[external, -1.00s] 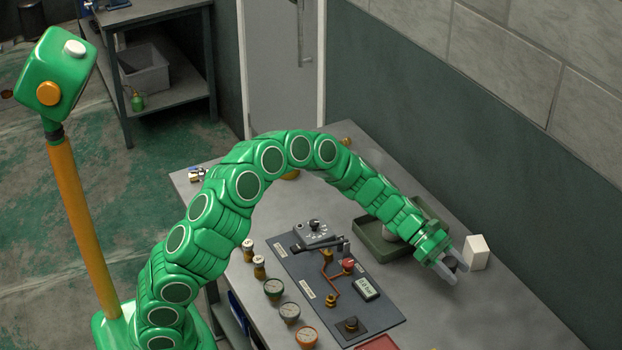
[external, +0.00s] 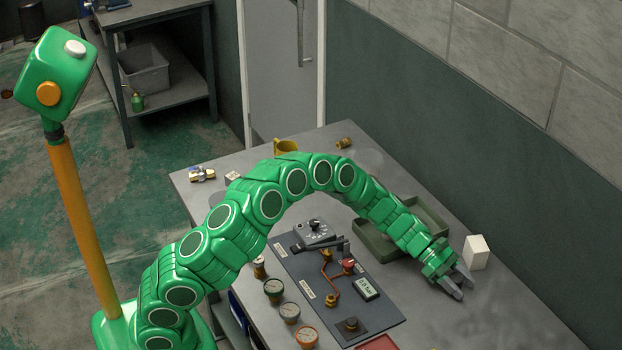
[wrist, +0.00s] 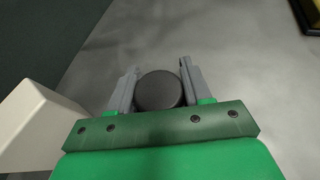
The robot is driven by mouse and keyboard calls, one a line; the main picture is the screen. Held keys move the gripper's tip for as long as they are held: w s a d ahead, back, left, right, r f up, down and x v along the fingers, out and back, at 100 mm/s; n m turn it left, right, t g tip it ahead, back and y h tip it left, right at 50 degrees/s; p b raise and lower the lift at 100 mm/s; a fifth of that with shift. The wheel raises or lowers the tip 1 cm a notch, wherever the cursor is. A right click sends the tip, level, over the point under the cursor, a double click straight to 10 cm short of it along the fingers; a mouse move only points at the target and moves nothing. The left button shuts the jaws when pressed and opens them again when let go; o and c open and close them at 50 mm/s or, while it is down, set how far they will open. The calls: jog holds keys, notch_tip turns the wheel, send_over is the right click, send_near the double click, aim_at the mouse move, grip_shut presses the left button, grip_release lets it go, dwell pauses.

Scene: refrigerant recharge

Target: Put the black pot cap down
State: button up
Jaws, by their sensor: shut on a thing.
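The black pot cap (wrist: 158,90) is a round dark disc between the two grey fingers of my gripper in the wrist view. My gripper (wrist: 157,80) is shut on it, one finger at each side. In the external view my gripper (external: 465,286) points down toward the right part of the bench, just in front of a white block. The cap cannot be made out there, and I cannot tell whether it touches the bench top.
The white block (external: 476,252) stands close beside my gripper; it also shows in the wrist view (wrist: 38,125). A green tray (external: 372,243) lies behind my wrist. A dark panel (external: 375,325) with fittings is to the left. Bare bench (external: 510,310) lies to the right.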

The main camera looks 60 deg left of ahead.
aim_at(452, 274)
jog(key=shift+f, duration=0.15)
jog(key=o, duration=1)
jog(key=shift+o, duration=0.2)
jog(key=shift+a+r, duration=0.1)
jog(key=shift+r, duration=0.1)
jog(key=v, duration=0.3)
jog(key=shift+a+r, duration=0.1)
notch_tip(452, 274, up, 5)
jog(key=shift+r, duration=0.8)
